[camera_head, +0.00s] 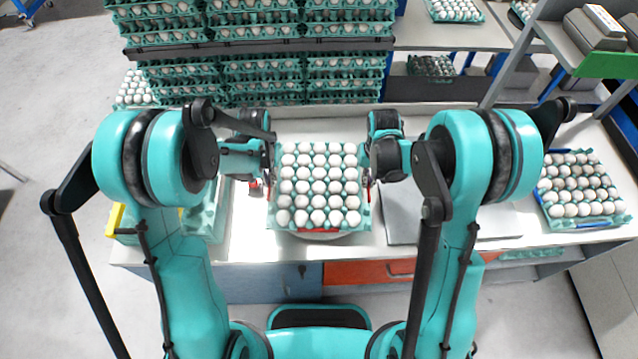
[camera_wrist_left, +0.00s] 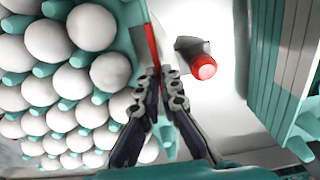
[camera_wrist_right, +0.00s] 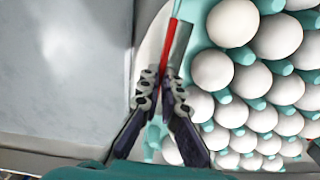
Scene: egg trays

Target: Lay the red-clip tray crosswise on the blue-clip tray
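The red-clip tray (camera_head: 272,217), teal and full of white eggs, is at the middle of the counter, over a round pale disc. I cannot tell if it touches the disc. A red clip shows on its edge in the left wrist view (camera_wrist_left: 152,45) and in the right wrist view (camera_wrist_right: 169,42). My left gripper (camera_head: 266,184) is shut on its left edge, my right gripper (camera_head: 369,181) on its right edge. The fingers pinch the rim in the left wrist view (camera_wrist_left: 160,85) and right wrist view (camera_wrist_right: 165,88). The blue-clip tray (camera_head: 553,219), also full of eggs, lies at the far right.
A grey flat plate (camera_head: 400,228) lies between the two trays. Stacked teal trays (camera_head: 215,222) stand left of the red-clip tray. A red-tipped object (camera_wrist_left: 203,68) stands beside my left gripper. Egg-tray stacks (camera_head: 260,75) rise behind the counter. A shelf post (camera_head: 508,65) stands at the right.

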